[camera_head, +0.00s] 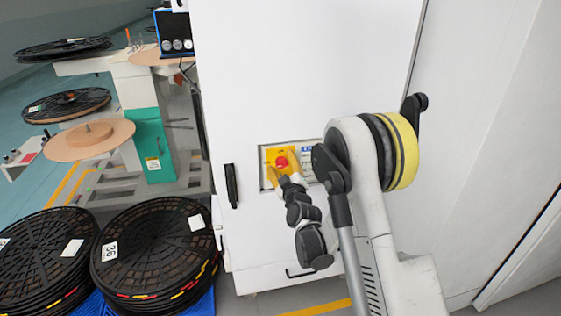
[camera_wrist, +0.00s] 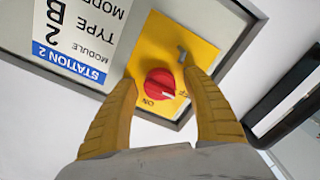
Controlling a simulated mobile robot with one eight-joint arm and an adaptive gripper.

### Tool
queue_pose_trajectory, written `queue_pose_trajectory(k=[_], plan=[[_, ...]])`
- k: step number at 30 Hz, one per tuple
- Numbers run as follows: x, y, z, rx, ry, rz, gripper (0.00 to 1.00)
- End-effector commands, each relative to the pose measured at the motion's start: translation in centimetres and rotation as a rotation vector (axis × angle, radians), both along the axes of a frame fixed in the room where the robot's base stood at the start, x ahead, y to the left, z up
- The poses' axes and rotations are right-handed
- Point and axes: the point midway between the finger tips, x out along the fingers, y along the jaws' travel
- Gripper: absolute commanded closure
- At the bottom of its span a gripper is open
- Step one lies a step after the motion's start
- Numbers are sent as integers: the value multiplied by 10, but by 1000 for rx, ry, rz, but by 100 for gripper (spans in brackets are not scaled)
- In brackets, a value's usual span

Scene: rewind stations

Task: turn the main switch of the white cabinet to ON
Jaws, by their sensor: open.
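The white cabinet (camera_head: 300,75) stands upright in the middle of the head view, with a small recessed panel low on its front. The main switch is a red round knob (camera_wrist: 158,84) on a yellow plate (camera_wrist: 165,45); it also shows in the head view (camera_head: 281,162). The wrist view is upside down. The knob's white mark points down right, toward a partly hidden label ending in F, while ON is printed below the knob. My gripper (camera_wrist: 160,74) is open, one yellow finger on each side of the knob. I cannot tell whether they touch it.
A Station 2 label (camera_wrist: 85,40) sits beside the yellow plate. A black handle (camera_head: 231,186) is left of the panel. A white wall (camera_head: 480,140) is close on the right.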

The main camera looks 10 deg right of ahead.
Motion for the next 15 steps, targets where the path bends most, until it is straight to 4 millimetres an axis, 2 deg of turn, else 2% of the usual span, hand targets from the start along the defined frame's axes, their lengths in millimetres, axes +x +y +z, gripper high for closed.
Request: queue_pose_trajectory(k=[5, 10, 11, 15], plan=[[0, 0, 0, 0, 0, 0, 41], [0, 0, 0, 1, 0, 0, 92], [0, 0, 0, 1, 0, 0, 95], [0, 0, 0, 3, 0, 0, 95]])
